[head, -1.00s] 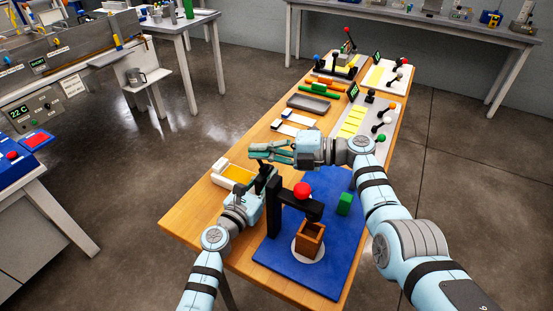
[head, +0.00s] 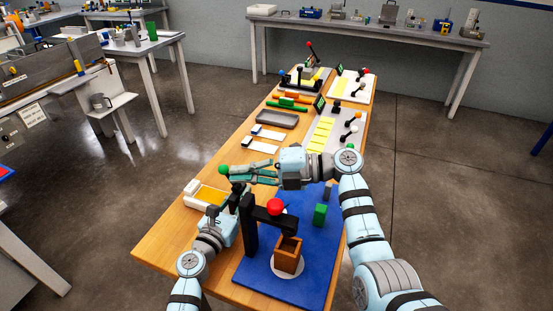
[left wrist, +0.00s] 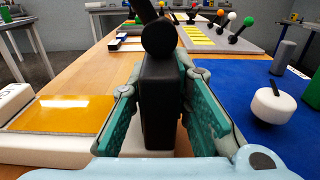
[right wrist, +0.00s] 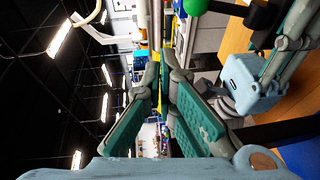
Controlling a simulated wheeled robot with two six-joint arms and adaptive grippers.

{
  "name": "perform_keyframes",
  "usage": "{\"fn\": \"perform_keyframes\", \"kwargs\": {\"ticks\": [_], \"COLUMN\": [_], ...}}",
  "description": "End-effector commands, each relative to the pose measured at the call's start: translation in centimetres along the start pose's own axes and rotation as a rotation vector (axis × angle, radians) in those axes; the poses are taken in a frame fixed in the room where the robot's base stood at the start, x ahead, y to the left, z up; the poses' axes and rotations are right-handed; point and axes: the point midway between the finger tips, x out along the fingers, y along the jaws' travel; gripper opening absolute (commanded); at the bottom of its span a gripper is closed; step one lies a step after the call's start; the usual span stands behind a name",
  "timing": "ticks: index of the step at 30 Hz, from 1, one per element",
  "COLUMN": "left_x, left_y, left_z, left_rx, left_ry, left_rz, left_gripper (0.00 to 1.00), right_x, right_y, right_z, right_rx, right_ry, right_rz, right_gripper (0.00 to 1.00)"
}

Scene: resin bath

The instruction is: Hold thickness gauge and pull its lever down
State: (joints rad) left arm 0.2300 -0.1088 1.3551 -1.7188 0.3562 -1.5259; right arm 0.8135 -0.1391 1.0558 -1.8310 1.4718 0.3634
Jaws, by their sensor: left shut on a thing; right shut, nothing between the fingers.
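The thickness gauge (left wrist: 160,105) is a black upright block on a pale base, with a round pivot and a lever at its top. My left gripper (head: 237,193) is shut on this block; its two teal pads flank it in the left wrist view (left wrist: 158,95). The black lever (right wrist: 232,9) ends in a green knob (head: 224,170), also seen in the right wrist view (right wrist: 196,6). My right gripper (head: 232,174) is shut and empty, its fingertips close beside the knob. Whether they touch it I cannot tell.
A blue mat (head: 312,262) right of the gauge holds a black post with a red ball (head: 275,206), a brown box (head: 288,254) and a green block (head: 320,214). A yellow-topped tray (head: 207,195) lies just left. Levers and strips stand farther back.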

Motion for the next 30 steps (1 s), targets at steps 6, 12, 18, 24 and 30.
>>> {"fn": "perform_keyframes", "kwargs": {"ticks": [6,12,18,24,30], "left_x": [0.0,0.0,0.0,0.0,0.0], "left_y": [0.0,0.0,0.0,0.0,0.0], "left_z": [0.0,0.0,0.0,0.0,0.0], "left_rx": [0.000,0.000,0.000,0.000,0.000], "left_ry": [0.001,0.001,0.001,0.000,0.000], "left_rz": [0.001,0.000,0.001,0.001,0.001], "left_gripper": [0.00,0.00,0.00,0.41,0.41], "right_x": [-6.5,-8.6,-8.6,-8.6,-8.6], "right_y": [2.1,2.9,2.9,2.9,2.9], "right_z": [0.3,0.3,0.3,0.3,0.3], "right_rx": [-0.006,-0.005,-0.005,-0.005,-0.005], "right_ry": [-0.007,-0.004,-0.004,-0.004,-0.004], "right_rz": [-0.006,-0.003,-0.002,-0.002,-0.002], "right_gripper": [0.00,0.00,0.00,0.00,0.00]}}
